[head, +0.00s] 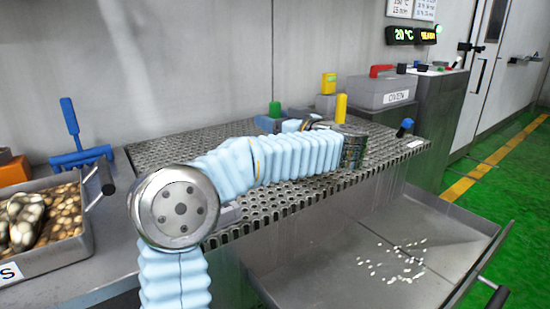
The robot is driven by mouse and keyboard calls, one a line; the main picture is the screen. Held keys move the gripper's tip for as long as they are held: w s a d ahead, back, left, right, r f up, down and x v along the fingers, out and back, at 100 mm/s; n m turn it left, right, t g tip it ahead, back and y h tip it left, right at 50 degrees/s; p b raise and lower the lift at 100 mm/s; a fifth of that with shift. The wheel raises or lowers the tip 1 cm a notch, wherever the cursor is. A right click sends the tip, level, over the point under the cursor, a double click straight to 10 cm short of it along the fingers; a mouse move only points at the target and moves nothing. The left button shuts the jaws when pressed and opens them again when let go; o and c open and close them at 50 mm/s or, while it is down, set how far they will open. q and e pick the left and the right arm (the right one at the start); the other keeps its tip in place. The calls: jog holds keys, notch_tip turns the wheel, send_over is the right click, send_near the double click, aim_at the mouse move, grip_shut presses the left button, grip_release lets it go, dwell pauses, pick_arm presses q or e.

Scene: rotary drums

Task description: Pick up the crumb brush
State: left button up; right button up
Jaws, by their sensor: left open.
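A blue tool with a raised handle and a wide flat head (80,157) lies on the bench at left, behind the tray. It looks most like the crumb brush, but I cannot make out bristles. My left arm in its pale blue sleeve comes up from the bottom and bends right over the perforated table. Its dark end, my left gripper (354,150), is over the right part of that table, well right of the blue tool. Its fingers are small and partly hidden; it is open, with nothing visibly held. My right gripper is out of view.
A tray (45,255) of brown pieces stands at left. The perforated table (285,203) has green and yellow items along its back. A grey box marked OVEN (362,94) is behind. A lower tray (330,265) holds scattered white bits.

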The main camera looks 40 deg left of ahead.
pick_arm(q)
grip_shut()
jog(key=shift+r, duration=0.1)
